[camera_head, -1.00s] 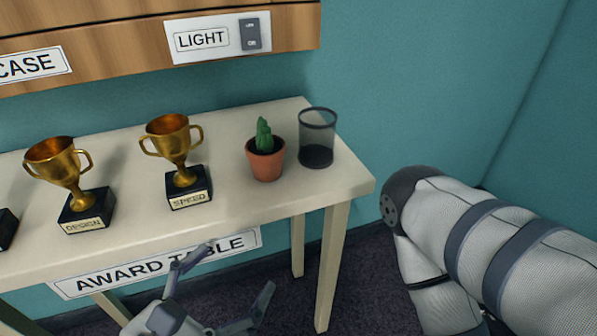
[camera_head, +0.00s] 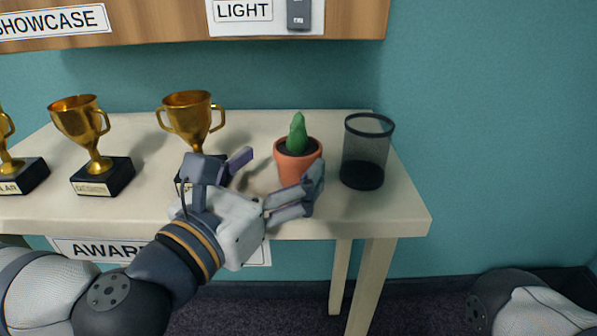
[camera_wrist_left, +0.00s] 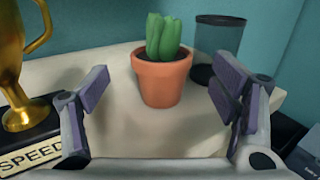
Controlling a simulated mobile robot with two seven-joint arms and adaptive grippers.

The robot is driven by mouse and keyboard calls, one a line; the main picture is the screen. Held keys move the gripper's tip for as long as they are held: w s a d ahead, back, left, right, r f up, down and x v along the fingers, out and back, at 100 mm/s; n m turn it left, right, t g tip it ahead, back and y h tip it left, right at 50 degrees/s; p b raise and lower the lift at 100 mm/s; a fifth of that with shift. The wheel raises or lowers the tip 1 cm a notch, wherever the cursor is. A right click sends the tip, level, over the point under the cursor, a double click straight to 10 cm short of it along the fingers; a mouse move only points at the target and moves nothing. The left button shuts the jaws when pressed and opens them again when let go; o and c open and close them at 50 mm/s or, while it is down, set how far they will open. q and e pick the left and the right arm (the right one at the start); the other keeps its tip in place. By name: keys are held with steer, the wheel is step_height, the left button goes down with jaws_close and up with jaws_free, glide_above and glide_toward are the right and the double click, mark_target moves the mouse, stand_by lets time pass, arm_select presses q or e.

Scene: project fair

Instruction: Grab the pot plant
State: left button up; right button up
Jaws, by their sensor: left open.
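The pot plant is a green cactus in a terracotta pot (camera_head: 297,160), standing upright on the white table. My left gripper (camera_head: 277,172) is open and empty just in front of it; one finger overlaps the pot's lower right in the head view. In the left wrist view the pot (camera_wrist_left: 162,82) is upright beyond and between the two spread fingers (camera_wrist_left: 162,100), with bare table between it and the palm. The fingers do not look closed on the pot. My right gripper is not in view.
A dark mesh cup (camera_head: 366,152) stands close to the right of the pot. A gold trophy (camera_head: 191,118) stands to its left, its base partly hidden by my gripper. Another trophy (camera_head: 82,130) is further left. The table's right edge lies past the cup.

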mark_target(298, 149)
arm_select(q)
steer(key=x, duration=0.5)
steer(key=shift+w+d, duration=0.25)
steer(key=c, duration=1.4)
